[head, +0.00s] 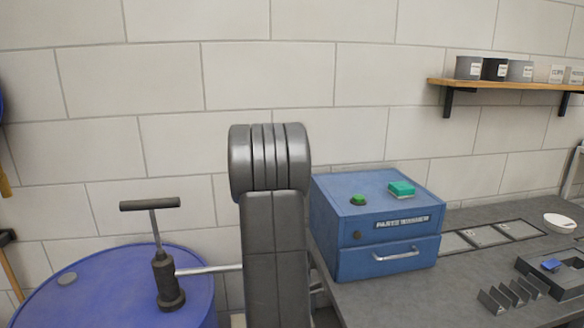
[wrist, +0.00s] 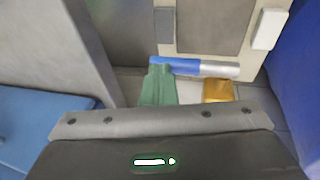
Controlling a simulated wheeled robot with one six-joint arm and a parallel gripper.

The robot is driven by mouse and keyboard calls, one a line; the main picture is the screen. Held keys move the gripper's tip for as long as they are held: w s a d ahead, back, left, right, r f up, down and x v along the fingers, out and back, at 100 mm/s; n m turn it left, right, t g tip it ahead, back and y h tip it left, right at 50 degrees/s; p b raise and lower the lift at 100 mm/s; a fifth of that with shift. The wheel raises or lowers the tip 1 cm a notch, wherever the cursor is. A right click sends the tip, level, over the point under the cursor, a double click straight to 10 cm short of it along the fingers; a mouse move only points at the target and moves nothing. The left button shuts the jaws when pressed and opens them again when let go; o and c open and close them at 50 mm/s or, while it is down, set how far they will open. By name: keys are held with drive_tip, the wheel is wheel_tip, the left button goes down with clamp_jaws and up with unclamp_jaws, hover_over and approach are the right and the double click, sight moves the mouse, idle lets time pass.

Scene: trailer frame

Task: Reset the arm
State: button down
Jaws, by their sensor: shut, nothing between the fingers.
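My grey arm (head: 272,215) stands upright, folded, in the middle of the head view, between the blue drum and the blue parts washer. The head view does not show my gripper's fingers. In the wrist view my gripper (wrist: 163,120) spans the bottom as a dark body with a grey screwed bar and a small lit mark. It is shut and holds nothing. Past it, lower down, lie a green piece (wrist: 158,86), a blue and silver tube (wrist: 205,68) and an orange-yellow piece (wrist: 217,91); I cannot tell exactly what they are.
The blue parts washer (head: 370,230) stands on the grey bench (head: 460,275) right of my arm, with a green sponge (head: 402,188) on top. The blue drum (head: 110,290) with a hand pump (head: 165,270) is at left. A wall shelf (head: 500,86) holds several bins.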

drive_tip(key=shift+r+p, duration=0.4)
drive_tip(key=d+p+v, duration=0.2)
drive_tip(key=v, duration=1.1)
drive_tip(key=b+x, duration=0.1)
drive_tip(key=x, duration=0.3)
drive_tip(key=a+b+x, duration=0.1)
drive_tip(key=x, duration=0.4)
drive_tip(key=a+b+x, duration=0.1)
drive_tip(key=x, duration=0.4)
drive_tip(key=shift+s+a+f, duration=0.1)
drive_tip(key=shift+f, duration=0.3)
drive_tip(key=shift+a+r+p, duration=0.15)
drive_tip(key=shift+r+p, duration=0.4)
drive_tip(key=shift+p, duration=0.1)
drive_tip(key=shift+a+r+p, duration=0.2)
drive_tip(key=shift+r+p, duration=0.4)
drive_tip(key=shift+a+b, duration=0.3)
drive_tip(key=shift+s+a+r+t+h+b, duration=0.2)
drive_tip(key=shift+a+h+b, duration=0.15)
drive_tip(key=shift+h+b, duration=0.35)
drive_tip(key=shift+s+a+r+t+h+b, duration=0.1)
drive_tip(key=shift+a+r+h+b, duration=0.25)
drive_tip(key=shift+h+b, duration=0.3)
drive_tip(key=shift+s+a+r+n+t+h, duration=0.2)
drive_tip(key=shift+a+h, duration=0.25)
drive_tip(key=shift+h, duration=0.35)
drive_tip(key=shift+w+a+r+n+t+h, duration=0.1)
drive_tip(key=shift+a+r+t+h, duration=0.15)
drive_tip(key=shift+a+h, duration=0.4)
